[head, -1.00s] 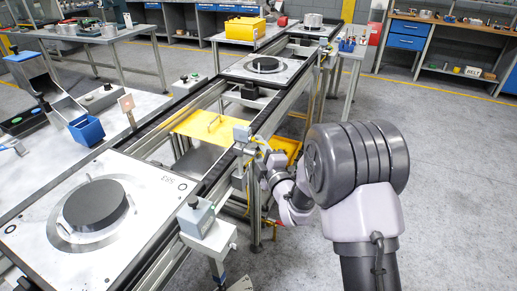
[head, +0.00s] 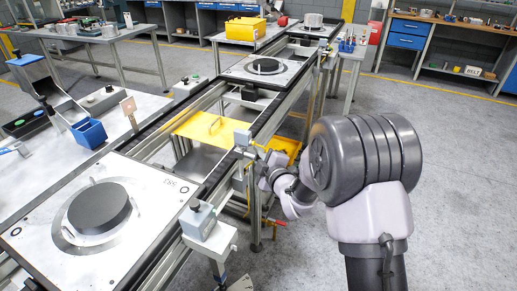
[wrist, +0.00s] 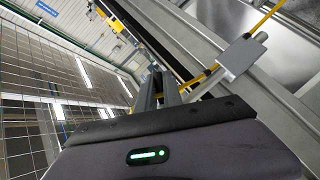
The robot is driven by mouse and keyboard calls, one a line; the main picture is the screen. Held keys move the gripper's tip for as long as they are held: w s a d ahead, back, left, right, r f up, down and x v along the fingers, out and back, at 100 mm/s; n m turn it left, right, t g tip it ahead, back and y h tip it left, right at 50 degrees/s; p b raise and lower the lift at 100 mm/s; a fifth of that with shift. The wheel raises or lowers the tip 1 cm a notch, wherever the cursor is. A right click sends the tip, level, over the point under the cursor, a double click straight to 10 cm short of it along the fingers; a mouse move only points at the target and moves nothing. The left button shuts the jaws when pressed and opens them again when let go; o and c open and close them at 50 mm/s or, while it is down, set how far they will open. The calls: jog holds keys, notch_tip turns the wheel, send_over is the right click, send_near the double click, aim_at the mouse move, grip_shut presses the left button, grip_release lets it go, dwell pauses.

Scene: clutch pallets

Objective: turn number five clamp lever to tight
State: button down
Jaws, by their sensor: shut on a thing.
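My gripper shows in the wrist view (wrist: 162,88), its two fingers close together at the rail side. It is shut on the clamp lever, which the fingers and hand mostly hide; I cannot read any number on it or tell its angle. In the head view my wrist is beside the right rail of the conveyor (head: 175,225), near a small grey box (head: 243,137). A grey box with a yellow cable (wrist: 240,58) lies just beyond the fingers in the wrist view.
A red-handled valve (head: 280,222) hangs low below my wrist. A pallet with a dark disc (head: 150,190) lies on the near conveyor, and another pallet (head: 290,72) lies farther back. A grey button box (head: 200,220) stands at the near rail. The floor on the right is clear.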

jog(key=g+p, duration=0.1)
jog(key=m+g+p, duration=0.1)
jog(key=p, duration=0.1)
jog(key=shift+s+m, duration=0.25)
jog(key=shift+m, duration=0.05)
jog(key=m+g+p, duration=0.1)
jog(key=p, duration=0.3)
jog(key=g+p, duration=0.1)
jog(key=p, duration=0.2)
jog(key=shift+s+a+f+m+g+p, duration=0.1)
jog(key=shift+s+a+m+g+p, duration=0.1)
jog(key=shift+s+m+g+p, duration=0.2)
jog(key=m+g+p, duration=0.1)
jog(key=p, duration=0.3)
jog(key=s+f+g+p, duration=0.1)
jog(key=p, duration=0.4)
jog(key=m+g+p, duration=0.1)
jog(key=g+p, duration=0.1)
jog(key=p, duration=0.3)
jog(key=shift+s+a+f+m+y, duration=0.2)
jog(key=shift+s+a+m+y, duration=0.1)
jog(key=shift+a+y, duration=0.1)
jog(key=shift+f+p, duration=0.1)
jog(key=shift+p, duration=0.3)
jog(key=c, duration=1.5)
grip_release()
jog(key=shift+s+d, duration=0.1)
